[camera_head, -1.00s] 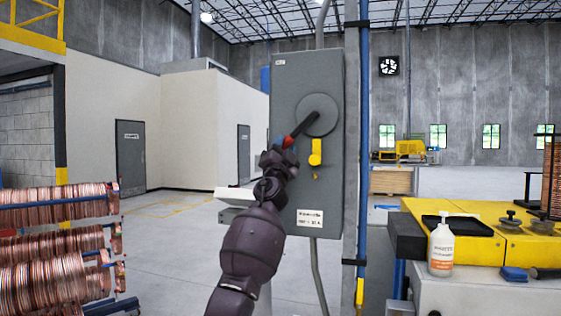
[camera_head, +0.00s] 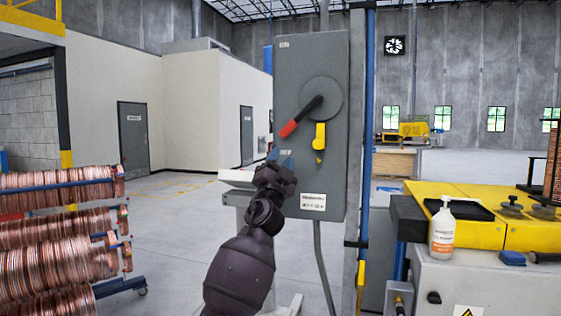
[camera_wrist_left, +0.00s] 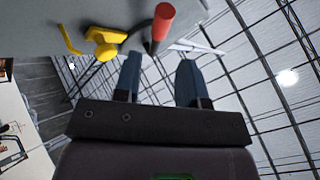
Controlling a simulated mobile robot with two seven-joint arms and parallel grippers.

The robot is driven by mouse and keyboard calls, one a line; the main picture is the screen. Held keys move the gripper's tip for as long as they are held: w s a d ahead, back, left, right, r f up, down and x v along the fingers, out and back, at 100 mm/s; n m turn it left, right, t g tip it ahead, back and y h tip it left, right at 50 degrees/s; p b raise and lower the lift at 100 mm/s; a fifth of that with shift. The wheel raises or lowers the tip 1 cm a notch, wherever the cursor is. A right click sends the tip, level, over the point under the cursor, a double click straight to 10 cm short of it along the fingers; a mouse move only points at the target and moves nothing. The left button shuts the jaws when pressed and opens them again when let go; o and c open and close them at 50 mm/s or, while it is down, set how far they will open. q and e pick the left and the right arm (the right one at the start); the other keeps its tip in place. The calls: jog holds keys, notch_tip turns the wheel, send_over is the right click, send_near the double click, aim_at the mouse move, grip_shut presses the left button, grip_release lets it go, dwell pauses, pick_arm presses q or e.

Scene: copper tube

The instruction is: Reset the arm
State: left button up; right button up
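My left arm (camera_head: 242,265) rises from the bottom of the head view. Its gripper (camera_head: 280,160) is just below the red-tipped lever of the grey switch box, apart from it. In the left wrist view, the two blue-grey fingers (camera_wrist_left: 158,80) stand apart with nothing between them. The lever's red grip (camera_wrist_left: 163,22) shows beyond the fingertips in that view. In the head view the lever (camera_head: 300,117) slants down to the left from its round disc. The right gripper is not in view.
The grey switch box (camera_head: 325,165) has a yellow latch (camera_head: 320,136) beside the lever. Copper coils (camera_head: 55,265) on a rack stand at left. A yellow-topped bench (camera_head: 480,205) with a pump bottle (camera_head: 442,230) is at right. Open floor (camera_head: 170,240) lies left of the arm.

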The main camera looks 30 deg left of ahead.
pick_arm(q)
jog(key=shift+a+y, duration=0.1)
jog(key=shift+y, duration=0.4)
jog(key=s+d+f+n+g+h, duration=0.1)
jog(key=s+d+f+g+h, duration=0.2)
jog(key=f, duration=0.9)
jog(key=s+d+f+n+g+h, duration=0.15)
jog(key=s+d+f, duration=0.25)
jog(key=f, duration=0.7)
jog(key=s+d+f+n+g+h, duration=0.1)
jog(key=s+d+f+g+h, duration=0.25)
jog(key=f, duration=0.85)
jog(key=s+d+f+n+g, duration=0.1)
jog(key=s+f+n+g, duration=0.2)
jog(key=s+f, duration=2.2)
jog(key=s+g, duration=0.3)
jog(key=shift+s+d+y, duration=0.15)
jog(key=shift+d+y, duration=0.05)
jog(key=shift+y, duration=0.2)
